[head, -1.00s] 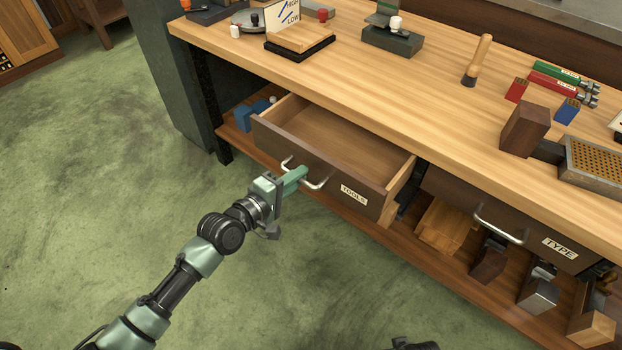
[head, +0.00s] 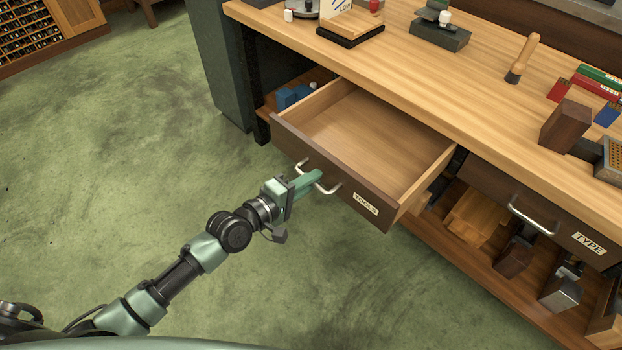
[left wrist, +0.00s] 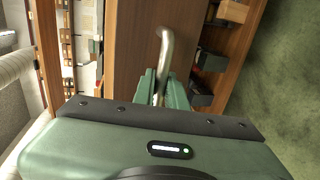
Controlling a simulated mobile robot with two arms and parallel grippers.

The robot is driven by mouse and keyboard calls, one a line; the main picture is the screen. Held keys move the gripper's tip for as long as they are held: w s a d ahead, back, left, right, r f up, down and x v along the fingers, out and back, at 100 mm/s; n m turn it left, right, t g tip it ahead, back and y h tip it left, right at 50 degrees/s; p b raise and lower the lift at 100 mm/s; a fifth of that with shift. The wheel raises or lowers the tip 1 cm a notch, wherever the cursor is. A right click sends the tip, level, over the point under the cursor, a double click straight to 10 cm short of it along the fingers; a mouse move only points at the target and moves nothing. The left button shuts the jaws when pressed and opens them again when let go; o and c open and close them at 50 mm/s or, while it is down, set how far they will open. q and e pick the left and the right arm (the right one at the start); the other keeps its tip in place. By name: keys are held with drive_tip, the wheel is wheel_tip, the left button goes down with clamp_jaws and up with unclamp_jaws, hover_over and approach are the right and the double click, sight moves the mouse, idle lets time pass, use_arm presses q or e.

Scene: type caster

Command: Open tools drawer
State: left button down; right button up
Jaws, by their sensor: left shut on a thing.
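The tools drawer (head: 345,184), with a dark front and a TOOLS label, is pulled well out of the workbench in the head view. Its pale wooden inside looks empty. My left gripper (head: 314,178) is shut on the drawer's silver bar handle (head: 326,188). In the left wrist view the handle (left wrist: 164,50) rises between the two green fingers (left wrist: 160,86) of that gripper, in front of the dark drawer front (left wrist: 135,50). My right gripper is not in view.
The workbench top (head: 440,90) carries a wooden-handled brush (head: 522,58), a dark wooden block (head: 565,125) and small boxes. The shut type drawer (head: 540,200) is to the right, above a shelf holding several blocks. Green floor in front is clear.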

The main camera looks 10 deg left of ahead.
use_arm(q)
drive_tip(key=c, duration=1.5)
unclamp_jaws()
drive_tip(key=shift+o, duration=0.2)
drive_tip(key=shift+s+a, duration=0.15)
drive_tip(key=shift+s, duration=0.1)
drive_tip(key=f+v, duration=0.3)
drive_tip(key=v, duration=1.3)
drive_tip(key=shift+s+a+r, duration=0.25)
drive_tip(key=shift+s+r, duration=0.05)
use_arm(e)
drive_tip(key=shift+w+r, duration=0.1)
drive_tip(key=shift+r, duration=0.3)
